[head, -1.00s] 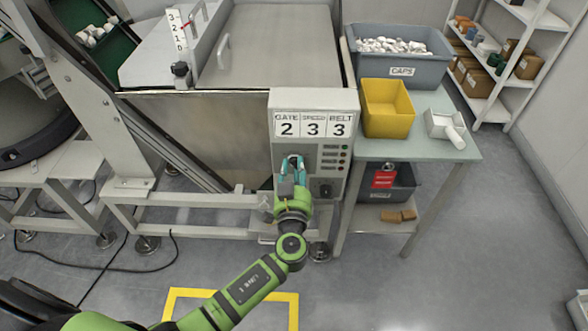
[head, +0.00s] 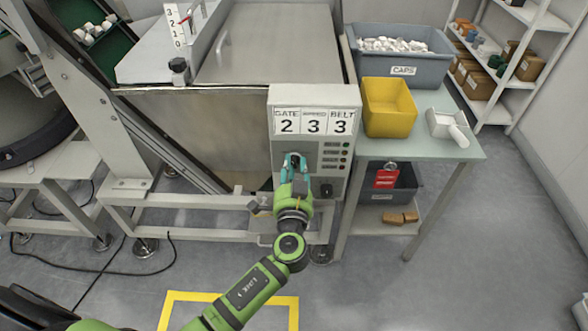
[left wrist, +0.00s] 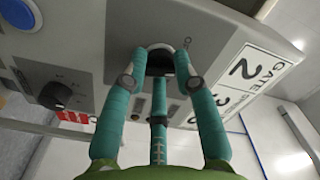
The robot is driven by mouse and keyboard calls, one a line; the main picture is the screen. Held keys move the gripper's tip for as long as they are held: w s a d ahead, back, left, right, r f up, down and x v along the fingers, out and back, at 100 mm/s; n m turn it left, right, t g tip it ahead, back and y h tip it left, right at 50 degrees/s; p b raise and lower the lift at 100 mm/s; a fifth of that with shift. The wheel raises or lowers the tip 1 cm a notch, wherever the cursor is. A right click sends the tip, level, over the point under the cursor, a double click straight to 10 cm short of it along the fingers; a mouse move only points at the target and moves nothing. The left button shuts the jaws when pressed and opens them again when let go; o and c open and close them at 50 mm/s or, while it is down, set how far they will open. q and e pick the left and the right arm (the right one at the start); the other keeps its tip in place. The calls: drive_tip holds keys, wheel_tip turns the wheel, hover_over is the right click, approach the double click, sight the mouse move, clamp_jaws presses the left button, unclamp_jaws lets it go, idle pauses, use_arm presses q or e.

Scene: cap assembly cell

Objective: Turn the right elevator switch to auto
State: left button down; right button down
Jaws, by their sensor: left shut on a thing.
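The grey control box (head: 282,98) carries GATE 2, SPEED 3 and BELT 3 displays. My left gripper (head: 294,160) is at its front, below the GATE display. In the left wrist view, the teal fingers (left wrist: 158,60) are shut around a dark switch knob (left wrist: 159,63) in a round pale collar. The fingers hide most of this knob, so its pointing direction cannot be told. A second black knob (head: 326,190) sits lower right on the box; it also shows in the left wrist view (left wrist: 57,95), clear of the fingers. Switch labels are too small to read. My right gripper is out of view.
Indicator lights (head: 344,153) line the box's right side. A table (head: 430,110) to the right holds a grey CAPS bin (head: 425,72), a yellow bin (head: 388,105) and a white scoop (head: 446,127). A metal hopper (head: 280,45) stands behind. Floor in front is open.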

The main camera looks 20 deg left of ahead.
use_arm(q)
drive_tip(key=shift+f+m, duration=0.1)
drive_tip(key=shift+m, duration=0.9)
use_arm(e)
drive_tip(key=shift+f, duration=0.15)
use_arm(q)
drive_tip(key=c, duration=1)
unclamp_jaws()
drive_tip(key=shift+o, duration=0.2)
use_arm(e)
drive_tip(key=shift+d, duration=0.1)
use_arm(q)
drive_tip(key=v, duration=1.2)
